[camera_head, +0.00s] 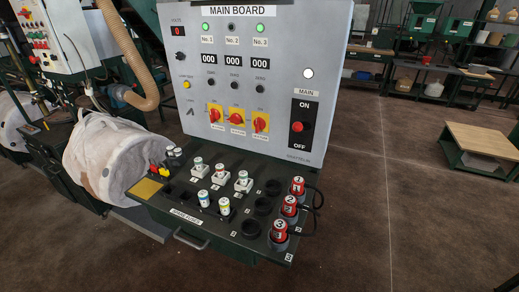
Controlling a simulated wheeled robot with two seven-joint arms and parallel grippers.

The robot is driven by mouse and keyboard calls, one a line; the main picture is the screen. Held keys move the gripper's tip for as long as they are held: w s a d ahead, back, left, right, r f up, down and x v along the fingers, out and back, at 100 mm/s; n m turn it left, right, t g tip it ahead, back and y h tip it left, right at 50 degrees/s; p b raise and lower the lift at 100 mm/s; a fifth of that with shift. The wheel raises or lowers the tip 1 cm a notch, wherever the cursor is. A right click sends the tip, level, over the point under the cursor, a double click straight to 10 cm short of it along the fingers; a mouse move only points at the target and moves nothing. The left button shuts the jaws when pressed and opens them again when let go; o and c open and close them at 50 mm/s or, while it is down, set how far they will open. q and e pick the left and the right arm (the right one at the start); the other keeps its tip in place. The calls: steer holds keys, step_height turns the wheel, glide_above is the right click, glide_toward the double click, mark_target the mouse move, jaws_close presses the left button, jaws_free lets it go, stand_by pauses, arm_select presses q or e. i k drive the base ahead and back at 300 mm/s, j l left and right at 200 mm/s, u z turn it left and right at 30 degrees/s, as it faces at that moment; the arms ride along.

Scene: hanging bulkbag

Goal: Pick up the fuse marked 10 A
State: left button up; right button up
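Several small white cylindrical fuses stand upright on the dark sloping console below the main board. Two more stand in front, near the spare fuses label (186,216): one with a blue mark (203,198) and one with a yellow mark (224,206). The ratings are too small to read, so I cannot tell which is marked 10 A. Neither of my grippers is in view.
Three red plugs with black cables stand along the console's right side, the nearest one (279,231) beside empty black sockets (250,228). The main board (270,75) rises behind. A white bulk bag (103,155) lies left. Floor at right is open before a low wooden-topped table (480,140).

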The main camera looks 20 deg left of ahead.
mark_target(219, 168)
steer(key=k+j+u, duration=0.15)
steer(key=u, duration=0.75)
steer(key=l+u, duration=0.2)
steer(key=l, duration=0.5)
